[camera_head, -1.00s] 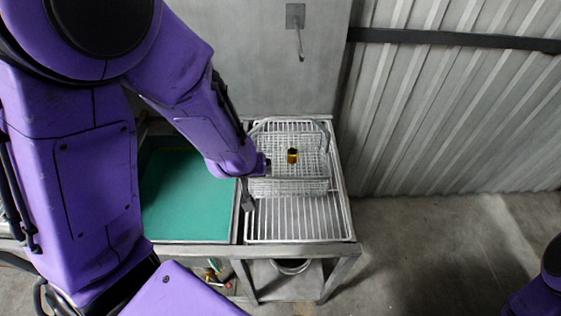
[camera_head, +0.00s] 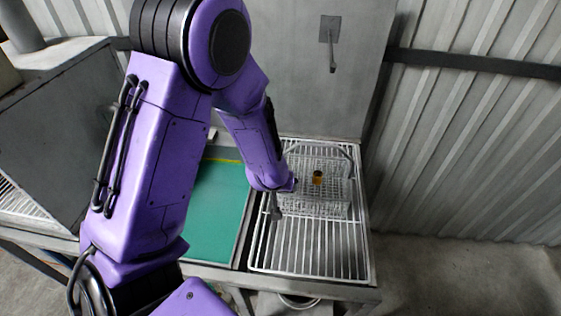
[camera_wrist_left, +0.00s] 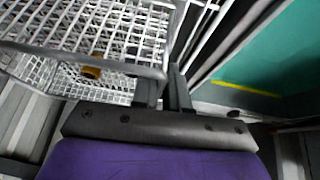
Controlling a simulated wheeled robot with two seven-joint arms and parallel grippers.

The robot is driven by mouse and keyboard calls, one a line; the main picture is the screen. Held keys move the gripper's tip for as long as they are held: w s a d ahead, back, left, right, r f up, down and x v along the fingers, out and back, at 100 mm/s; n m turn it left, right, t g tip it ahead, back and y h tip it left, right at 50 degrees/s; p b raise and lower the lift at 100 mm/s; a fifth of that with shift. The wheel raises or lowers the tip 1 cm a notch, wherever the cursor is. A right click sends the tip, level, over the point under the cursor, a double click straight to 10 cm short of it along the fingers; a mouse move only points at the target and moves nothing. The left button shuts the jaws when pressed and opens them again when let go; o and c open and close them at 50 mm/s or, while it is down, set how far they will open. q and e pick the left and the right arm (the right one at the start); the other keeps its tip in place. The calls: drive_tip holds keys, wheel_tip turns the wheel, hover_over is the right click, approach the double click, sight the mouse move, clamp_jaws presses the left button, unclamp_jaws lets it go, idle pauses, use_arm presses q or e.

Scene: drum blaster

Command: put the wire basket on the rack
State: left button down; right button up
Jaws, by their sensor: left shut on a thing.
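The wire basket (camera_head: 325,209) is a white mesh basket with a raised looped handle, and it is over the back part of the rack (camera_head: 310,255). The rack is a grid of pale metal bars on the bench. A small amber item (camera_head: 318,177) is inside the basket and also shows in the left wrist view (camera_wrist_left: 91,72). My left gripper (camera_head: 292,184) is shut on the basket's left side. In the left wrist view its fingers (camera_wrist_left: 165,92) meet at the mesh (camera_wrist_left: 110,30). I cannot tell whether the basket's underside touches the bars. My right gripper is not in view.
A green surface (camera_head: 218,215) lies left of the rack, partly behind my left arm. A grey wall panel with a lever (camera_head: 331,50) stands behind. A corrugated wall (camera_head: 470,120) is on the right. The rack's front bars are clear.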

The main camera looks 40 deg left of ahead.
use_arm(q)
drive_tip(key=shift+w, duration=0.45)
drive_tip(key=c, duration=1.4)
unclamp_jaws()
drive_tip(key=shift+w+f, duration=0.1)
drive_tip(key=shift+f, duration=0.1)
drive_tip(key=shift+o, duration=1.3)
drive_tip(key=shift+d+r, duration=0.1)
drive_tip(key=shift+s+r, duration=0.15)
drive_tip(key=shift+s, duration=0.25)
drive_tip(key=shift+r, duration=0.35)
drive_tip(key=p+v, duration=0.2)
drive_tip(key=v, duration=0.9)
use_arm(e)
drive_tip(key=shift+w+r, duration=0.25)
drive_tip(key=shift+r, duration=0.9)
use_arm(q)
drive_tip(key=shift+d, duration=0.1)
